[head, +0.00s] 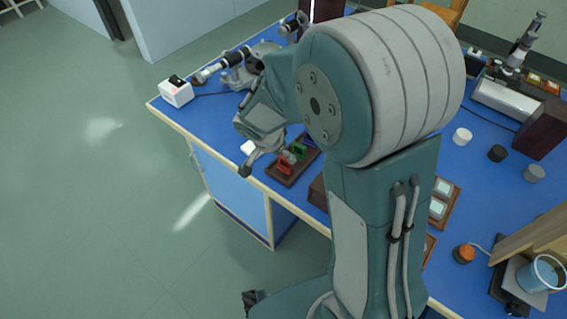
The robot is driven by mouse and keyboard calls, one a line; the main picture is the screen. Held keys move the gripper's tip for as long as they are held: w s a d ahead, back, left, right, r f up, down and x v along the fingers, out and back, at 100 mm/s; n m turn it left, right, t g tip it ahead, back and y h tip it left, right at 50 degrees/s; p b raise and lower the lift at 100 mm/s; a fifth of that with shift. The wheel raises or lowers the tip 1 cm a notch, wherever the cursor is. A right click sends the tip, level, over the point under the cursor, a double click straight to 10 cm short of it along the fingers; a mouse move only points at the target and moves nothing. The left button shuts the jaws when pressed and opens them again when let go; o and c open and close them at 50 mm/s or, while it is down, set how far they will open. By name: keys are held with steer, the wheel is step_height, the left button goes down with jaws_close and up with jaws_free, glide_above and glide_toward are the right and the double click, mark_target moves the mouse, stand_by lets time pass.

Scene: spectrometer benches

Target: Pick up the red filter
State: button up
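The red filter (284,167) stands upright in a small dark brown holder (300,172) near the left front edge of the blue bench. A green filter (298,151) and a blue filter (310,139) stand behind it in the same holder, partly covered by my arm. My gripper (252,158) hangs just left of the holder, close to the red filter and apart from it as far as I can see. One dark fingertip shows near the bench edge. The other finger is hard to make out, so the opening is unclear.
A white box (176,93) sits at the bench's left corner, near a black-and-silver instrument (240,72). My arm hides the bench's middle. Round pieces (497,153) and a glass beaker (541,274) stand at right.

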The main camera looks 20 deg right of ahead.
mark_target(284, 159)
steer(key=x, duration=0.7)
steer(key=shift+w+f, duration=0.2)
steer(key=c, duration=1.1)
